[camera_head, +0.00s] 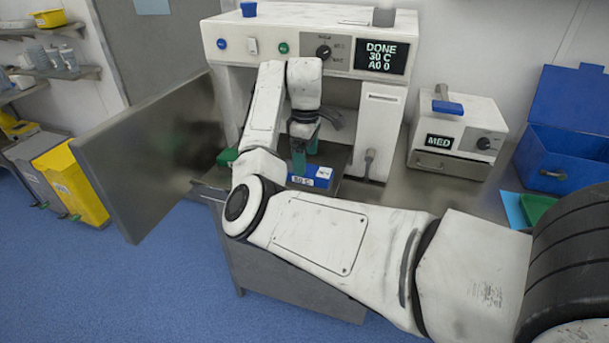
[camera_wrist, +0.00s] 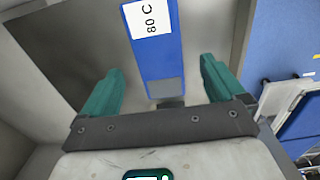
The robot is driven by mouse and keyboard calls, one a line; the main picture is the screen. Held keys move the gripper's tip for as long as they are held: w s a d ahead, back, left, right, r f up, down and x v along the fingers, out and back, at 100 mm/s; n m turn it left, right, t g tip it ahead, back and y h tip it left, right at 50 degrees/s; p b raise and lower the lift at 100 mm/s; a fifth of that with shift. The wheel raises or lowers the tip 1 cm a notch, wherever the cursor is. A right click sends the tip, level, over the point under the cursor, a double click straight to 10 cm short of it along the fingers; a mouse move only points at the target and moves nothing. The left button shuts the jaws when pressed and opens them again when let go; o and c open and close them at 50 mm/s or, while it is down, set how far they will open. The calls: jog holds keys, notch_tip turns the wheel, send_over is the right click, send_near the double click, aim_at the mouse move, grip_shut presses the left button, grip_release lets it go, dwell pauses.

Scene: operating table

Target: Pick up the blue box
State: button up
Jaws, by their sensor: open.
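The blue box (camera_head: 322,174) sits on the dark tray of the white machine with its door open. It has a white label reading "80 C" in the wrist view (camera_wrist: 155,60), where it lies lengthwise with a grey end toward me. My gripper (camera_head: 304,155) is over the box, its far parts overlapping in the head view. In the wrist view, my gripper (camera_wrist: 158,82) is open, with one green finger on each side of the box's near end and gaps between. I cannot tell how high the fingers are above the box.
The white machine (camera_head: 386,130) has a "DONE 30 C" display. Its grey door (camera_head: 150,150) stands open at left. A green object (camera_head: 228,156) lies beside the tray's left. A smaller "MED" device (camera_head: 450,158) and an open blue case (camera_head: 565,155) stand at right.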

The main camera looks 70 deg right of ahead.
aim_at(306, 176)
jog(key=shift+f+p, duration=0.8)
jog(key=shift+f, duration=2)
jog(key=c, duration=1.2)
jog(key=shift+c, duration=0.4)
jog(key=shift+r, duration=0.1)
